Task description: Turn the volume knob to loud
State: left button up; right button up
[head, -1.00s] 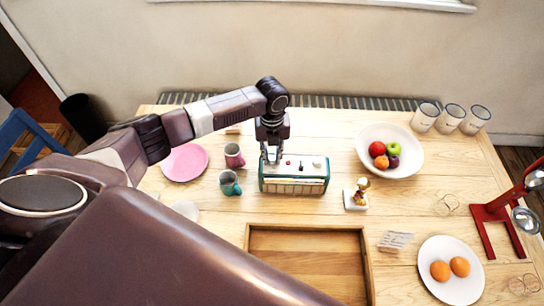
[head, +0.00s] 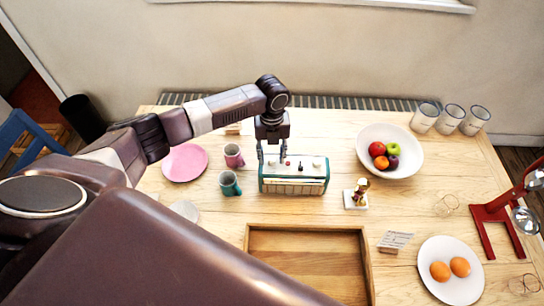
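A teal and cream radio (head: 293,187) stands upright at the middle of the table, with several small knobs or buttons along its pale top. My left gripper (head: 272,158) points down over the left part of that top. Its two fingers are spread apart, one near the radio's left end and one near a small dark knob. Whether a fingertip touches a knob is too small to tell. The knobs' markings cannot be read, so which one is for volume is unclear. My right gripper is not in view.
A teal mug (head: 230,183), a pink mug (head: 233,155) and a pink plate (head: 185,162) stand left of the radio. A small gold figure (head: 360,190) and a fruit bowl (head: 390,151) are to its right. A wooden tray (head: 308,236) lies in front.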

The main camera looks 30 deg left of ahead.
aim_at(272, 161)
pick_arm(q)
notch_tip(272, 161, up, 11)
jog(key=shift+r, duration=0.2)
jog(key=shift+s+f, duration=0.1)
dwell(0.5)
